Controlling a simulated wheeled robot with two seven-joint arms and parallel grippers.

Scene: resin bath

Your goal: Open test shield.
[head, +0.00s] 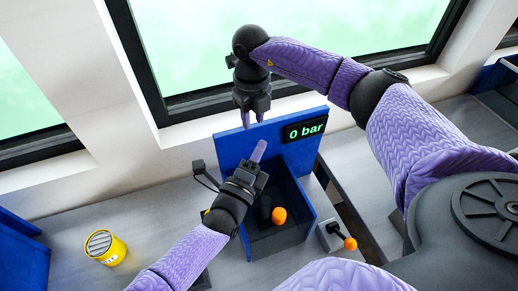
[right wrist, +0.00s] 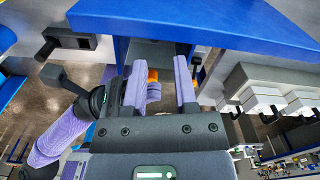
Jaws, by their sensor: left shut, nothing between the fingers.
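The blue test box (head: 310,208) stands on the bench with a tall blue back panel (head: 228,146) and a dark, hollow-looking inside. A black display (head: 304,131) on it reads "0 bar". An orange knob (head: 279,215) shows at the box's front; I cannot make out a separate shield or its position. My left gripper (head: 259,151) is shut and empty, over the box's left side near the back panel. My right gripper (head: 252,122) points down just above the panel's top edge, open and empty; its spread fingers show in the right wrist view (right wrist: 160,85).
A yellow can (head: 106,248) stands on the bench at left. A lever with an orange knob (head: 350,244) sits right of the box. Windows are behind. Bench between can and box looks clear.

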